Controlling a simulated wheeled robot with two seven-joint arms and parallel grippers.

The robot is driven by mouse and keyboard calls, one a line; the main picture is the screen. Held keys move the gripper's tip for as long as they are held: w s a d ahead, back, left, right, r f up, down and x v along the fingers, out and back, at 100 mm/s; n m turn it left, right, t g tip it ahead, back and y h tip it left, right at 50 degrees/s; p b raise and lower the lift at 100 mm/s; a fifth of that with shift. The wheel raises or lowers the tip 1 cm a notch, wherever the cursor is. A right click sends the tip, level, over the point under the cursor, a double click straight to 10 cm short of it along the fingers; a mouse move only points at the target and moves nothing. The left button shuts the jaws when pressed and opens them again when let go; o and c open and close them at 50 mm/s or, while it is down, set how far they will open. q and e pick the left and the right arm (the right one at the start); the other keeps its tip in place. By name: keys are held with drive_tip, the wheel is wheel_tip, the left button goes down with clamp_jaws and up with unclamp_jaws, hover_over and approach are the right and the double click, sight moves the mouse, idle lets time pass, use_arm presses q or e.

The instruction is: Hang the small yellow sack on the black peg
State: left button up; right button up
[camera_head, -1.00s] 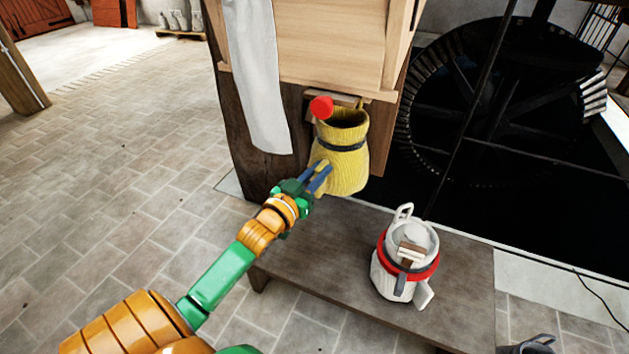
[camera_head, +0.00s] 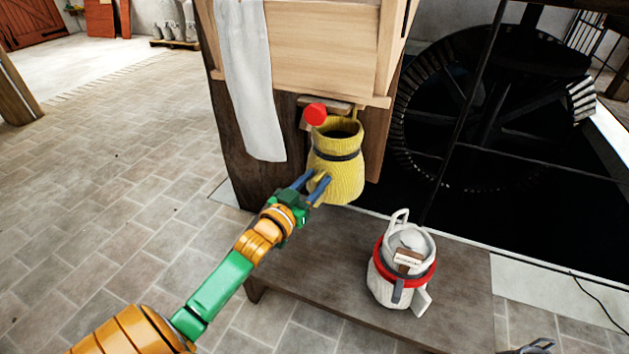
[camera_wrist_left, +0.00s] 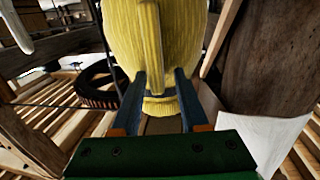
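The small yellow sack (camera_head: 337,172), with a dark band round its neck and an open top, is upright against the wooden post, just below a short peg board (camera_head: 338,106). A yellow loop rises from its rim at the right. A red peg end (camera_head: 315,114) shows beside its mouth; no black peg shows, and how the loop is held is hidden. My left gripper (camera_head: 318,183) is at the sack's lower left side. In the left wrist view its fingers (camera_wrist_left: 160,80) stand apart, with the sack (camera_wrist_left: 175,35) beyond and a yellow strip between them.
A white sack with a red band (camera_head: 392,275) stands on a low bench (camera_head: 315,275). A pale cloth (camera_head: 252,90) hangs left of the peg board. A large dark gear wheel (camera_head: 470,110) is behind a railing at right. The paved floor at left is clear.

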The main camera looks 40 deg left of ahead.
use_arm(q)
drive_tip(key=shift+s, duration=0.1)
